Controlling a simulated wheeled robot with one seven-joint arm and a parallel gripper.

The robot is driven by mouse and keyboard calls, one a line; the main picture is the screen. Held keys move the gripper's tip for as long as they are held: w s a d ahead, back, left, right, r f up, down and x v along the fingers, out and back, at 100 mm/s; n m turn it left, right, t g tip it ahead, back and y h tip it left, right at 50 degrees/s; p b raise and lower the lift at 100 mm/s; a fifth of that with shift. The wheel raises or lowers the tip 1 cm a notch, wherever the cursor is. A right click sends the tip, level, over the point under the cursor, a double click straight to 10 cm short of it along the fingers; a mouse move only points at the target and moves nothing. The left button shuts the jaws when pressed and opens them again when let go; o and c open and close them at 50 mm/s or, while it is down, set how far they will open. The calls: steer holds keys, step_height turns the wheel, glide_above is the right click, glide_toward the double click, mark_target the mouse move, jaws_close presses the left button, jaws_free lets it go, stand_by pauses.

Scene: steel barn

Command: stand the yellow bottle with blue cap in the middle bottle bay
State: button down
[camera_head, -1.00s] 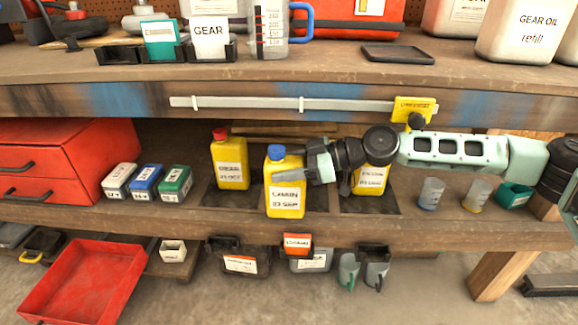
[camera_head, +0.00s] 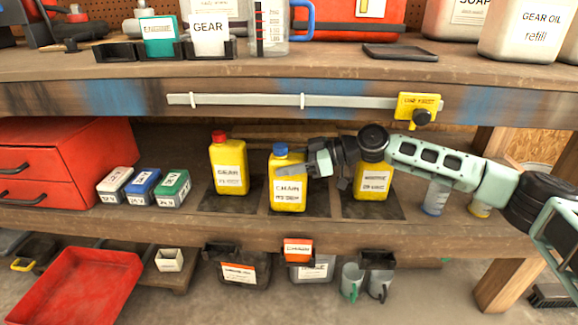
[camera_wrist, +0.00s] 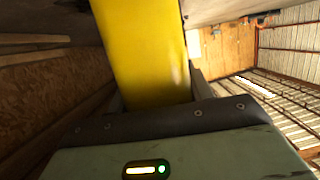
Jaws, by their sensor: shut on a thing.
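The yellow bottle with blue cap (camera_head: 288,194), labelled CHAIN, is upright in the middle bottle bay (camera_head: 319,203), a dark patch on the lower shelf. Its base appears at or just over the bay floor; I cannot tell if it touches. My gripper (camera_head: 297,170) reaches in from the right and is shut on the bottle's upper body, below the cap. In the wrist view the yellow bottle body (camera_wrist: 145,50) stands right before the gripper; its cap and base are not seen there.
A yellow bottle with red cap (camera_head: 229,165) stands in the left bay. Another yellow bottle (camera_head: 373,182) stands in the right bay, its top hidden by my arm. A yellow tag on a rail (camera_head: 417,107) hangs above.

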steer(key=shift+r, duration=0.25)
steer(key=shift+f, duration=0.15)
steer(key=c, duration=0.6)
jaws_free()
steer(key=shift+f, duration=0.1)
steer(key=shift+r, duration=0.25)
steer(key=p+v, duration=0.2)
steer(key=v, duration=0.5)
steer(key=shift+d, duration=0.2)
